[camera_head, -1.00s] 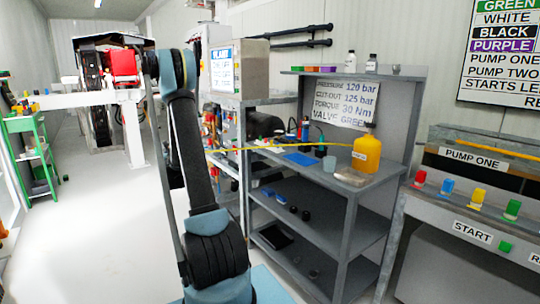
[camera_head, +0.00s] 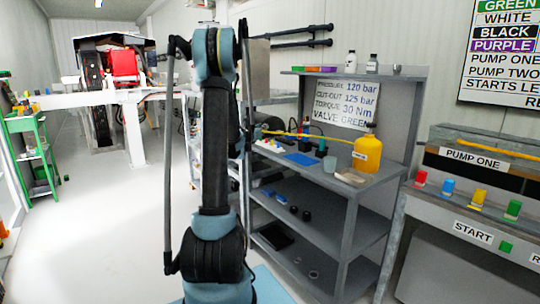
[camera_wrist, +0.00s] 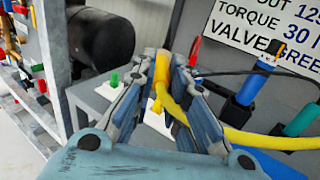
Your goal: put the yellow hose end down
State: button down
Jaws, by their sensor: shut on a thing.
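The yellow hose (camera_wrist: 261,139) runs from between the fingers of my gripper (camera_wrist: 165,62) to the right in the wrist view. The gripper is shut on the hose near its end and holds it at the left part of the bench. In the head view, part of the yellow hose (camera_head: 318,137) shows right of my arm, stretching toward the yellow jug (camera_head: 367,153). The gripper and the held end are hidden behind my arm there. Whether the hose end touches the bench top cannot be told.
The grey shelf bench (camera_head: 335,196) carries a blue mat (camera_head: 302,159) and a cup (camera_head: 329,165).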

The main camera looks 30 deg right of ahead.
aim_at(268, 153)
jog(key=shift+m+g, duration=0.3)
jog(key=shift+g, duration=0.1)
jog(key=shift+s+d+f, duration=0.45)
jog(key=shift+f, duration=1.1)
jog(key=shift+s+d+f, duration=0.4)
jog(key=shift+d+f, duration=0.1)
jog(key=shift+f, duration=1)
jog(key=shift+s+d+f, duration=0.45)
jog(key=shift+f, duration=1.1)
jog(key=shift+f, duration=0.15)
jog(key=c, duration=1.6)
grip_release()
